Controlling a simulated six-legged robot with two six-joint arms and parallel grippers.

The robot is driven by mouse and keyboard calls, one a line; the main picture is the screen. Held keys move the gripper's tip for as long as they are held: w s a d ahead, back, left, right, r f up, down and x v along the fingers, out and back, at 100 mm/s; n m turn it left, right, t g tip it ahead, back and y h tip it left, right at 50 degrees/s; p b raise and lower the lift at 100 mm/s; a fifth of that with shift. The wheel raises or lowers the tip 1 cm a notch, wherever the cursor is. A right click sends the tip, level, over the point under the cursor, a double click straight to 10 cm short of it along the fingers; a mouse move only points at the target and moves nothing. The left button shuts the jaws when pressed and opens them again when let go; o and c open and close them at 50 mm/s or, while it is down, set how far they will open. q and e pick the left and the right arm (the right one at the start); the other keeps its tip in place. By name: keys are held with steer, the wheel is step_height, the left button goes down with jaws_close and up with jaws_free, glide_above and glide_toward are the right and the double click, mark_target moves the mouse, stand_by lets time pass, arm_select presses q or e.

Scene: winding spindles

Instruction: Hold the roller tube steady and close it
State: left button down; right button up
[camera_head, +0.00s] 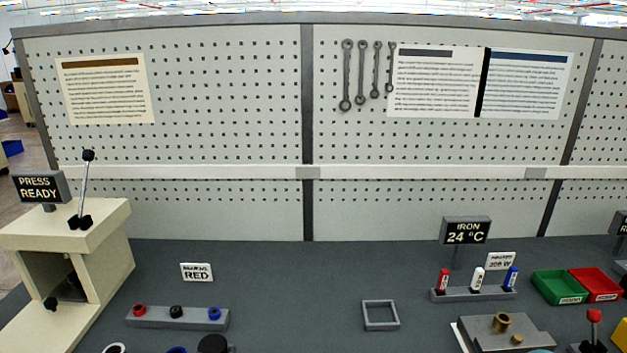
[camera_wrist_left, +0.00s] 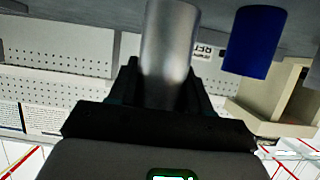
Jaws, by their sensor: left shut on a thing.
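The roller tube is a grey metallic cylinder (camera_wrist_left: 167,55) in the left wrist view. My left gripper (camera_wrist_left: 158,92) is shut on it, with a dark finger on each side. My right gripper is in neither view.
A blue cylinder (camera_wrist_left: 254,42) stands beside the held tube, apart from it. A rack (camera_head: 178,318) holds red, black and blue pieces. The press (camera_head: 100,235) stands at the left. A square grey frame (camera_head: 380,315) lies mid-bench with bare surface around it.

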arm_select(q)
steer(key=shift+r, duration=0.1)
steer(key=s+d+r, duration=0.1)
steer(key=d+r, duration=0.1)
steer(key=d, duration=0.7)
steer(key=s+d+r, duration=0.2)
steer(key=d+r, duration=0.1)
steer(key=d, duration=0.7)
steer(key=shift+s+d, duration=0.2)
steer(key=shift+d, duration=0.05)
steer(key=shift+f, duration=0.1)
